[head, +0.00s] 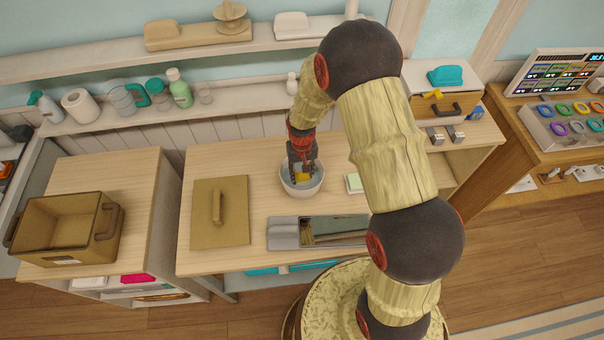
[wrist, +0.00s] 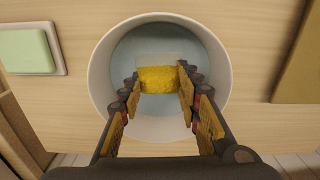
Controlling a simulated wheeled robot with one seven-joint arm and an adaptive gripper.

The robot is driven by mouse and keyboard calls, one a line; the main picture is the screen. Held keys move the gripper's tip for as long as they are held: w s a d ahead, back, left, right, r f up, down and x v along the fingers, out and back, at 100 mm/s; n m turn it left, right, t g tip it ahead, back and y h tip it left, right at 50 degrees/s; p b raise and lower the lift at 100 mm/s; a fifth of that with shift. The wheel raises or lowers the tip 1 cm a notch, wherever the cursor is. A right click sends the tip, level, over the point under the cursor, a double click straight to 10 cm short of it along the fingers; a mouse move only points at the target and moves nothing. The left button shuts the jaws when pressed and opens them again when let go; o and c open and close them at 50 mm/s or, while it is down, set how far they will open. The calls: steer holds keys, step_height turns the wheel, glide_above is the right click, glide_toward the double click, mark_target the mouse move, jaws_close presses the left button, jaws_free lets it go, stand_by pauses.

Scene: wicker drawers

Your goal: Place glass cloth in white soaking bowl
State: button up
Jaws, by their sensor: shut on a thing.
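The white soaking bowl (head: 301,192) stands upright on the wooden counter, and its round rim (wrist: 98,75) fills the middle of the wrist view. My gripper (head: 302,173) points down into the bowl. Its fingers (wrist: 157,84) are shut on a yellow cloth (wrist: 156,78), which I take as the glass cloth. The cloth is inside the bowl's rim. A pale flat patch shows just beyond it. I cannot tell whether the cloth touches the bowl's bottom. In the head view the cloth (head: 302,177) is partly hidden by the fingers.
A pale green block on a white dish (wrist: 28,50) is right of the bowl in the head view. A brown lid-like board (head: 232,212) lies to the left. A grey metal tray (head: 284,235) lies in front. An open brown bin (head: 65,240) stands further left.

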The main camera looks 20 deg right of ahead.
steer(key=shift+f, duration=0.15)
steer(key=o, duration=1.1)
steer(key=shift+c, duration=0.2)
steer(key=shift+o, duration=0.3)
